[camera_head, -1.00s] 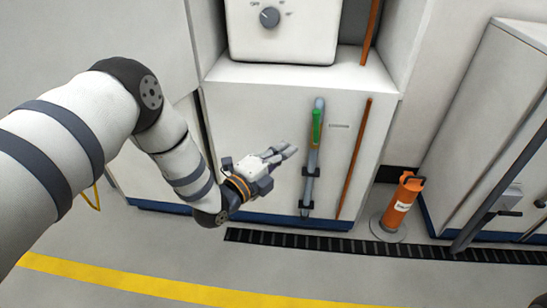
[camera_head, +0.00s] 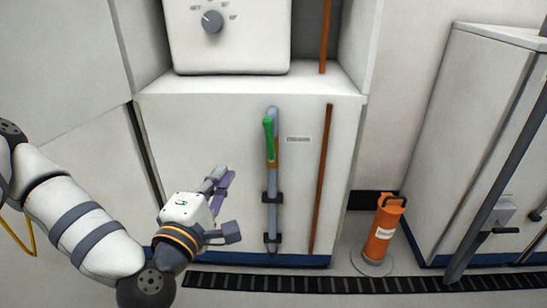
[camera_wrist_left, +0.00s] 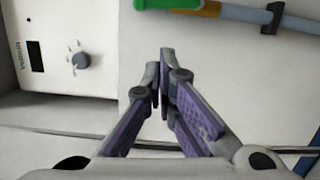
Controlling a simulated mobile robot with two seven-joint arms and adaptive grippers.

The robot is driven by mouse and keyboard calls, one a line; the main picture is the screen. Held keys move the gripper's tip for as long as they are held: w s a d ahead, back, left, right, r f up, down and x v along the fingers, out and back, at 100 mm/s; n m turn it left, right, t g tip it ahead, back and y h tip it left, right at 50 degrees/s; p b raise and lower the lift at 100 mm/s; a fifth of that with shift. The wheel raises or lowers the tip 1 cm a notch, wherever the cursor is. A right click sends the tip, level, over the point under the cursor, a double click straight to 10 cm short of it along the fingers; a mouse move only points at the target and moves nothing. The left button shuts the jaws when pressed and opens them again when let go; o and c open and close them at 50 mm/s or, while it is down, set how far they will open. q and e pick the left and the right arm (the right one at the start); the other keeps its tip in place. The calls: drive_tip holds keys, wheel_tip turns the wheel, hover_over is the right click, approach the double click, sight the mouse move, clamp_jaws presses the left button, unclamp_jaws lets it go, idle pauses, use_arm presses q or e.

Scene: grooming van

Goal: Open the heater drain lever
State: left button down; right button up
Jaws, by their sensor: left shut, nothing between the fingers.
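The heater drain lever (camera_head: 269,140) has a green handle and stands upright along a grey pipe (camera_head: 272,180) on the white cabinet front. In the left wrist view the green handle (camera_wrist_left: 168,4) shows at the top edge, partly cut off, with the pipe (camera_wrist_left: 245,14) running right from it. My left gripper (camera_head: 222,176) is below and left of the handle, apart from it, pointing up. Its fingertips (camera_wrist_left: 165,55) meet in the wrist view, shut and empty. My right gripper is not in view.
A heater box with a grey dial (camera_head: 212,21) sits above the cabinet (camera_head: 200,125). A copper-coloured pipe (camera_head: 322,180) runs right of the lever. An orange cylinder (camera_head: 381,232) stands on the floor at right. A black floor grate (camera_head: 330,285) lies along the cabinet base.

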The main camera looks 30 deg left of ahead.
sight(270, 139)
use_arm(q)
drive_tip(key=d+b+x, duration=0.2)
drive_tip(key=x, duration=1)
drive_tip(key=shift+w+r+b, duration=0.2)
drive_tip(key=shift+w+b, duration=0.15)
drive_tip(key=shift+w, duration=0.25)
drive_tip(key=shift+d, duration=0.15)
drive_tip(key=shift+w+d+r+m+p, duration=0.3)
drive_tip(key=shift+w+m+p, duration=0.25)
drive_tip(key=shift+p, duration=0.35)
drive_tip(key=shift+s+f, duration=0.1)
